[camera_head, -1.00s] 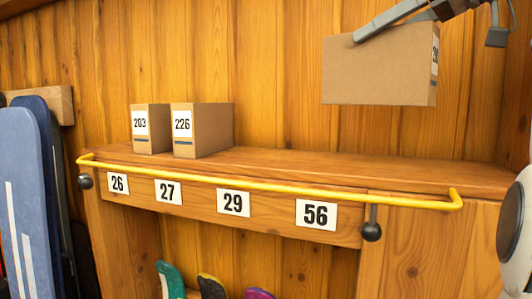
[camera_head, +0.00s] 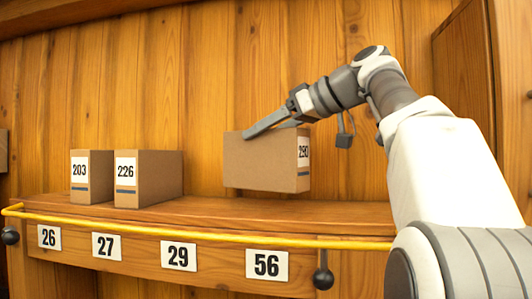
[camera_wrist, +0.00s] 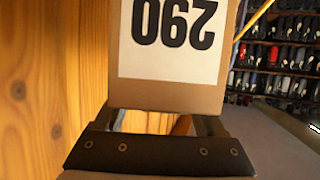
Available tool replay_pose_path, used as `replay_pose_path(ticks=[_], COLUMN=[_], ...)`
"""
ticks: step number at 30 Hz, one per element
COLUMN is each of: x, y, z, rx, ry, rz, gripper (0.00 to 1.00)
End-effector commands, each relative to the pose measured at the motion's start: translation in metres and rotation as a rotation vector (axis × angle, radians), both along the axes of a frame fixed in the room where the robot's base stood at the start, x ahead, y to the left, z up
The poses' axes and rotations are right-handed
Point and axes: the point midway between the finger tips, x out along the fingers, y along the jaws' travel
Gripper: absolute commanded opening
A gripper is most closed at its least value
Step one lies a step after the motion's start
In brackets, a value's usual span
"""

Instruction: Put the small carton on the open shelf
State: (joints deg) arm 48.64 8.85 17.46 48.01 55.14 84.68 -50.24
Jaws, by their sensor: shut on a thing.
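The small carton (camera_head: 262,163) is a brown box with a white label reading 290 on its right end. My gripper (camera_head: 270,126) is shut on its top edge. The carton hangs upright in the head view, and its underside looks slightly above the shelf top. In the wrist view the carton's label (camera_wrist: 172,35) fills the upper middle, upside down, between the fingers. The open shelf (camera_head: 240,212) is a wooden ledge with a clear stretch under and right of the carton. The far finger is mostly hidden.
Two brown cartons, 203 (camera_head: 92,177) and 226 (camera_head: 149,178), stand on the shelf's left part. A yellow rail (camera_head: 200,234) runs along the shelf front above number plates. A wooden wall (camera_head: 210,80) closes the back. Full racks (camera_wrist: 280,60) show in the wrist view.

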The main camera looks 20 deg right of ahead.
Motion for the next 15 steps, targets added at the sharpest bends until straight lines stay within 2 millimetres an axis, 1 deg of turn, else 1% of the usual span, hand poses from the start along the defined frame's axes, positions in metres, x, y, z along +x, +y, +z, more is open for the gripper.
replay_pose_path(ticks=[3,7,10,15], x=[-0.001,-0.001,-0.001,-0.001], y=[0.000,0.000,0.000,0.000], z=[-0.017,-0.029,-0.035,-0.035], rx=[0.000,0.000,0.000,-0.001], ry=[0.001,0.000,0.000,-0.002], rz=[-0.003,-0.002,-0.002,-0.001], gripper=[0.00,0.00,0.00,0.00])
